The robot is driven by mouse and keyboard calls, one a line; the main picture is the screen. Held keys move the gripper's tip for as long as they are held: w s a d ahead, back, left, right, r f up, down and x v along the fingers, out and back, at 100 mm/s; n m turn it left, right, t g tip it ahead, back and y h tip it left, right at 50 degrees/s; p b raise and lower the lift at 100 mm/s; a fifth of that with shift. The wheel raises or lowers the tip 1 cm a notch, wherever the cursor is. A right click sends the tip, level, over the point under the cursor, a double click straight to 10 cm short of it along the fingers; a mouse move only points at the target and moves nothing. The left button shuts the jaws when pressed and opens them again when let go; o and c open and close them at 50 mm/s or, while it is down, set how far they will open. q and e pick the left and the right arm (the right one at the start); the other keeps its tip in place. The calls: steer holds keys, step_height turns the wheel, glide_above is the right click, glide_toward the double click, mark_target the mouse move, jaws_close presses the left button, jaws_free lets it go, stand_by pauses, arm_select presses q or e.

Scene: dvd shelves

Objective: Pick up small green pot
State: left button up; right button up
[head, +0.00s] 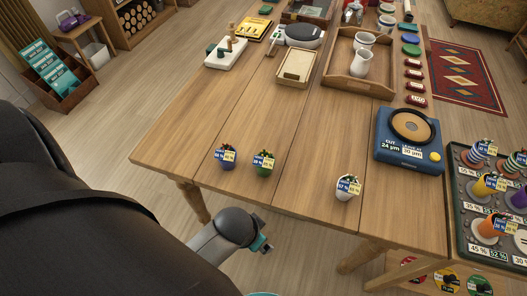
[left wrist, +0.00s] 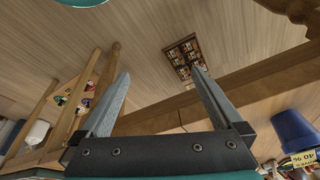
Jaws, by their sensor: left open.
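My left gripper (head: 264,247) is below the table's front edge in the head view, apart from the green pot. In the left wrist view its two fingers (left wrist: 160,78) are spread with nothing between them. A blue pot (left wrist: 293,132) shows at that view's right edge. My right gripper is not seen.
A blue scale-like device (head: 408,150) and a dark tray of labelled pots (head: 455,200) are at the right. A beige box (head: 296,65) and a wooden tray (head: 334,83) stand farther back. The tabletop around the green pot is mostly clear.

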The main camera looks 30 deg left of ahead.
arm_select(q)
steer(key=w+d+r+m+t+b, duration=0.15)
steer(key=w+r+m+t, duration=1)
steer(key=w+r, duration=1.15)
steer(key=s+d+r+m+g+h, duration=0.3)
steer(key=d+r+m+h, duration=1.3)
steer(key=m, duration=0.7)
steer(key=m+g+y+b, duration=0.3)
steer(key=m+g+y, duration=0.9)
steer(key=m+y, duration=0.65)
glide_above(264, 160)
steer(key=f, duration=0.8)
steer(key=f+m+h, duration=0.1)
steer(key=f, duration=0.8)
steer(key=f+m+h, duration=0.1)
steer(key=f, duration=0.8)
steer(key=shift+s, duration=0.2)
steer(key=shift+f, duration=0.8)
steer(key=f, duration=0.4)
steer(key=shift+w+f+b, duration=0.2)
steer(key=shift+f+b, duration=0.1)
steer(key=shift+b, duration=0.1)
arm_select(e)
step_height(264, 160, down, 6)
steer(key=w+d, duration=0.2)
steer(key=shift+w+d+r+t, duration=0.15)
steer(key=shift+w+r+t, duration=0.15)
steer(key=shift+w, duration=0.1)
